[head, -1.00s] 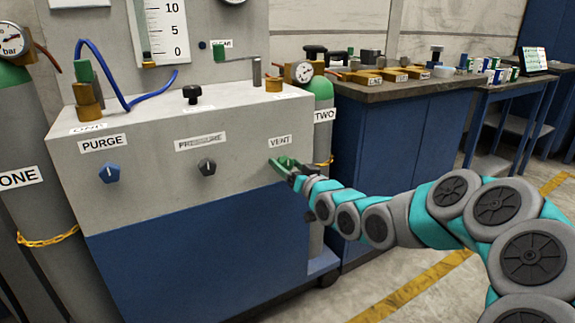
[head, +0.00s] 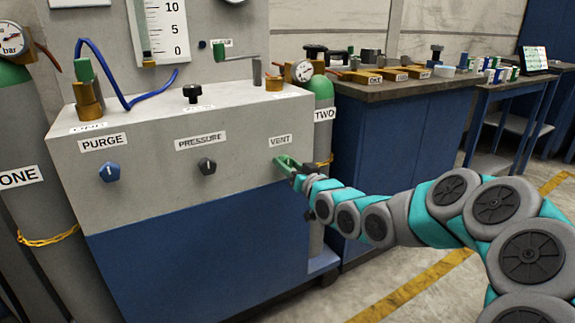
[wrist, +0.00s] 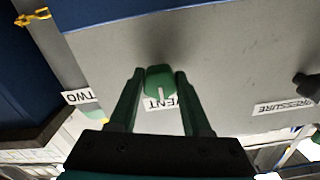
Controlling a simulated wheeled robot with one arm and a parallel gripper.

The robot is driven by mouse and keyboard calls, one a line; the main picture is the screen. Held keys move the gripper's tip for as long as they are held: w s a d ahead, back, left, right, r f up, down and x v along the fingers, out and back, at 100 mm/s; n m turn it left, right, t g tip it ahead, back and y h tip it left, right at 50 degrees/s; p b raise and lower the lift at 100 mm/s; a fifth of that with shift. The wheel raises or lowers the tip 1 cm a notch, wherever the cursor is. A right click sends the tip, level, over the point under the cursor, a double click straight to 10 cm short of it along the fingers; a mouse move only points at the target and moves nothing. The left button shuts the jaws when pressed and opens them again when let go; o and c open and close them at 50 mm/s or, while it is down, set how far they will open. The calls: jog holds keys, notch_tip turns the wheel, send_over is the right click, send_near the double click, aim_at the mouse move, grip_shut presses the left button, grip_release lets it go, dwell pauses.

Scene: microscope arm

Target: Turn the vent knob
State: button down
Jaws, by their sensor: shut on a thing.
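The vent knob (wrist: 159,85) is green with a white pointer line and sits on the grey panel front below the VENT label (head: 280,140). In the wrist view its line points down the picture, toward the partly hidden label. My gripper (wrist: 160,73) has one finger on each side of the knob and is shut on it. In the head view my gripper (head: 288,163) is at the panel's right end, and its green fingers hide most of the knob.
The blue purge knob (head: 109,172) and the dark pressure knob (head: 207,166) are to the left on the same panel. A grey cylinder marked TWO (head: 323,130) stands close behind the panel's right end. A workbench (head: 400,92) with small parts is farther right.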

dwell(0.3)
jog(key=n+b, duration=0.2)
jog(key=n, duration=0.1)
jog(key=shift+f+b, duration=0.2)
jog(key=shift+b, duration=0.1)
jog(key=n+b, duration=0.3)
jog(key=n, duration=0.2)
jog(key=n+b, duration=0.2)
jog(key=n, duration=0.3)
jog(key=shift+b, duration=0.4)
jog(key=shift+r+n+b, duration=0.1)
jog(key=shift+n+b, duration=1.05)
jog(key=shift+n, duration=0.95)
jog(key=shift+c, duration=1.8)
grip_release()
jog(key=shift+r, duration=0.1)
